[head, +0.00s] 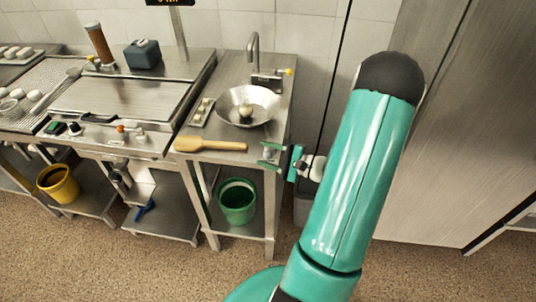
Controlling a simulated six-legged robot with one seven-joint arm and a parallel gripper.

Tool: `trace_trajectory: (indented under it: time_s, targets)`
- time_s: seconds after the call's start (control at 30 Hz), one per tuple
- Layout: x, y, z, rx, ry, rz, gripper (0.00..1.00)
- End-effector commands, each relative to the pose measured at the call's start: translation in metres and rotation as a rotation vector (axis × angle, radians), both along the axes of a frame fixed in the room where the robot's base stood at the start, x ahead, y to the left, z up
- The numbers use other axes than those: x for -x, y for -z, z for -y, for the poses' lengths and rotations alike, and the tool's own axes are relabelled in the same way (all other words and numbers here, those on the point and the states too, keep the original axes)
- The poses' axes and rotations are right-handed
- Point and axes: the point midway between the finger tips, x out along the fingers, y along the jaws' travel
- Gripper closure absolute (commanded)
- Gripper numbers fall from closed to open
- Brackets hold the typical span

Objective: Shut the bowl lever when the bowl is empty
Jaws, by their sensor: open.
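A round metal bowl (264,98) sits on the steel counter below a tall curved tap (254,50). A pale rounded thing (245,111) shows in the middle of the bowl, so the bowl does not look empty. A small lever with a yellow end (288,72) sticks out to the right behind the bowl, by the tap's base; its exact position is too small to tell. My gripper (268,154) is open and empty, pointing left at the counter's front right corner. It is in front of and below the bowl, apart from it and from the lever.
A wooden paddle (210,145) lies along the counter's front edge, left of my gripper. A small tray (202,111) lies left of the bowl. A green bucket (238,201) stands on the shelf below. A steel cooking unit (125,95) adjoins on the left. The floor in front is clear.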

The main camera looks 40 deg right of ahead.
Motion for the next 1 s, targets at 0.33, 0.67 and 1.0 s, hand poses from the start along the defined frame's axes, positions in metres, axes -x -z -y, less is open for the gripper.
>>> trace_trajectory:
  time_s: [0.33,0.67,1.0]
  targets:
    - [0.000,0.000,0.000,0.000,0.000,0.000,0.95]
    - [-0.002,0.001,-0.003,-0.003,0.063,-0.003,0.95]
    - [-0.013,0.001,-0.010,-0.004,0.299,-0.006,0.95]
